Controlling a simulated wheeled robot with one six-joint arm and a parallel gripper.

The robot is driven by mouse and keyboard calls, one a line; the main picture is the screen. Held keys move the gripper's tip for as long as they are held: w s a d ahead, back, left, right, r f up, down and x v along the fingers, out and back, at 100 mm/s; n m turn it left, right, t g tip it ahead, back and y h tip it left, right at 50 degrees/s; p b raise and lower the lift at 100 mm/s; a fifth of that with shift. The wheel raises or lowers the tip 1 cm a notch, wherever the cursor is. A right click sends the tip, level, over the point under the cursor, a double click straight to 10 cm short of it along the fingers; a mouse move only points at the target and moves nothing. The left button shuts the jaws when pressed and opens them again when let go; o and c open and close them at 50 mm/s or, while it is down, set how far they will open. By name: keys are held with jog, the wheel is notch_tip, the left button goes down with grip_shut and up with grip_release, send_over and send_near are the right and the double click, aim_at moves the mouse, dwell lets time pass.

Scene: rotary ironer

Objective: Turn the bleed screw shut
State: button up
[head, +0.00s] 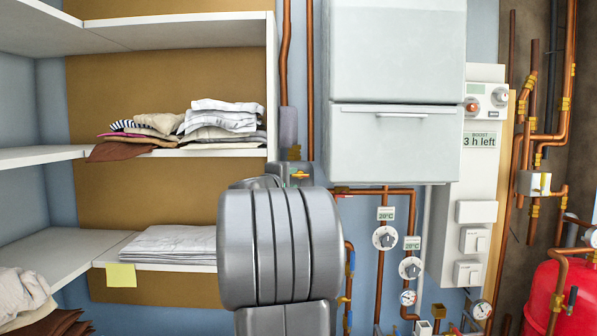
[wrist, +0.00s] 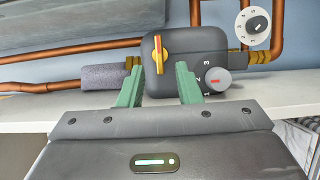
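I cannot pick out a bleed screw for certain in either view. In the wrist view, a dark grey valve body (wrist: 195,55) sits on the copper pipe, with a yellow lever (wrist: 159,54) and a round grey knob (wrist: 217,80) with a red mark beside the numbers 1, 2 and 3. My gripper (wrist: 159,82) has its green fingers apart in front of the body. The lever shows beyond the gap, and I see nothing gripped. In the head view, the valve body (head: 297,169) is partly covered by my arm, which hides my fingers.
Copper pipes (wrist: 70,55) with a grey sleeve (wrist: 102,77) run beside the valve body. Shelves with folded cloths (head: 215,120) are at left. A white cabinet (head: 395,80), dials (head: 385,238) and a red tank (head: 560,300) are at right.

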aim_at(299, 177)
jog(key=shift+p+x, duration=0.75)
jog(key=shift+x, duration=1.9)
grip_shut()
